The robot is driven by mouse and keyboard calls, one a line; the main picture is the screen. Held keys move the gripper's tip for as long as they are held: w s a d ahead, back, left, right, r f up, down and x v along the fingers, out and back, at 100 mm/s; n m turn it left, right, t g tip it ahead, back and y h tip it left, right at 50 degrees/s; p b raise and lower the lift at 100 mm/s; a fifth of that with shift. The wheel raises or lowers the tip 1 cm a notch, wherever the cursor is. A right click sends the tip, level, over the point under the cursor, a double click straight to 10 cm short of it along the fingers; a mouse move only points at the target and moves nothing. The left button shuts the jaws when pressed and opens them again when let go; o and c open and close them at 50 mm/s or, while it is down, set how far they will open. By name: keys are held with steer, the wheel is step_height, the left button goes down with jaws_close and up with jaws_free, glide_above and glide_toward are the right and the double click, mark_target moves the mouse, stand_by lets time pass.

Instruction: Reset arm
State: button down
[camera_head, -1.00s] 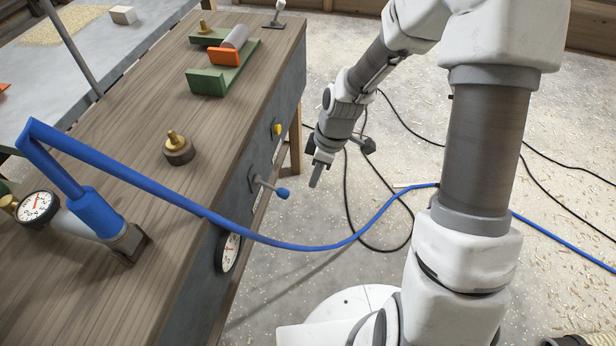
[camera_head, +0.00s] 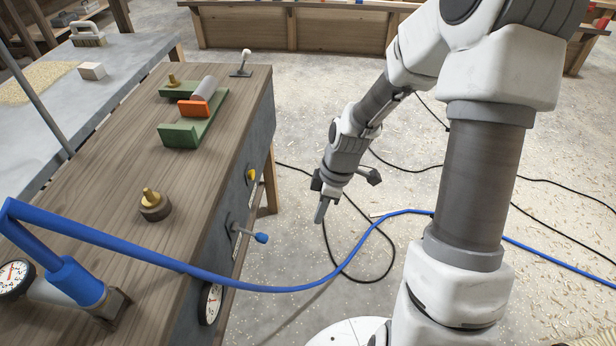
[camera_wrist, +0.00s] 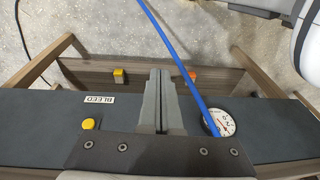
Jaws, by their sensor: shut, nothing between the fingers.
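My gripper (camera_head: 321,211) hangs pointing down to the right of the wooden workbench (camera_head: 105,195), over the floor and apart from the bench in the head view. In the wrist view my gripper's fingers (camera_wrist: 160,78) are together with nothing between them. Beyond them in that view is the bench's dark side panel (camera_wrist: 45,120), with a yellow knob (camera_wrist: 89,124), a "BLEED" label (camera_wrist: 98,98) and a dial gauge (camera_wrist: 219,122).
A blue hose (camera_head: 290,289) runs from the bench across to the right, below my gripper in the head view. A lever with a blue knob (camera_head: 261,238) sticks out of the bench side. Black cables (camera_head: 352,280) lie on the floor. A brass fitting (camera_head: 153,205) and green fixture (camera_head: 182,134) sit on the bench.

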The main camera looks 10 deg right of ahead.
steer(key=s+r+m+t+h, duration=0.1)
steer(key=s+r+m+t, duration=0.1)
steer(key=s+r+m, duration=0.5)
steer(key=s+r+m+t+h, duration=0.1)
steer(key=s+r+m+t, duration=0.15)
steer(key=r, duration=0.75)
steer(key=s+r+m+t, duration=0.1)
steer(key=s+r+m, duration=0.35)
steer(key=r, duration=0.45)
step_height(320, 180, up, 18)
steer(key=p, duration=1.7)
steer(key=shift+s+p, duration=0.4)
steer(key=shift+s, duration=0.05)
